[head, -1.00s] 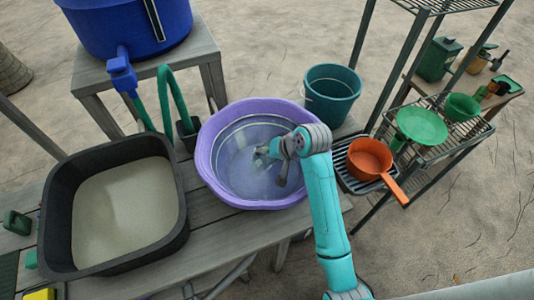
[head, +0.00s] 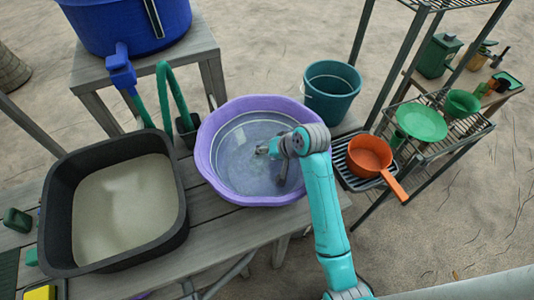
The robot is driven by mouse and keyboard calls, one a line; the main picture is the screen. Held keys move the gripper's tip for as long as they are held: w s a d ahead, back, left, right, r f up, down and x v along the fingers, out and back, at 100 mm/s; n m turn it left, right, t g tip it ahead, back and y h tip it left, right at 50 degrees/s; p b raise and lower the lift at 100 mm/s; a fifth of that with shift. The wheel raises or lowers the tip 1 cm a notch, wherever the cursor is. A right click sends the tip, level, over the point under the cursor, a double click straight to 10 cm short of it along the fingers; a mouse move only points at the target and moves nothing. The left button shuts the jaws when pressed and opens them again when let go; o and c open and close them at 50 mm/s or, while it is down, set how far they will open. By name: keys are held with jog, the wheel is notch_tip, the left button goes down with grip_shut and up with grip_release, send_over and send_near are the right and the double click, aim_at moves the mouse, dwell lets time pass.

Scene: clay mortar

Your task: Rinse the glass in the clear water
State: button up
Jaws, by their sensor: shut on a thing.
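A purple basin (head: 204,160) with clear water (head: 245,178) stands on the grey wooden bench. My gripper (head: 263,150) reaches down into the basin from the right, low at the water. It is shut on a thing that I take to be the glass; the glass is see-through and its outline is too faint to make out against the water. I cannot tell how deep it sits or how it is tilted.
A black tub (head: 55,215) of cloudy liquid stands to the left. A blue water tank (head: 95,30) with a tap is behind. A teal bucket (head: 331,92), an orange pan (head: 368,156) on a black rack and a green plate (head: 421,122) are to the right.

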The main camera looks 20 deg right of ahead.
jog(key=shift+a+r, duration=0.1)
jog(key=shift+r, duration=0.1)
jog(key=shift+a, duration=0.55)
jog(key=shift+d, duration=1.3)
jog(key=shift+a, duration=1.3)
jog(key=shift+d, duration=0.65)
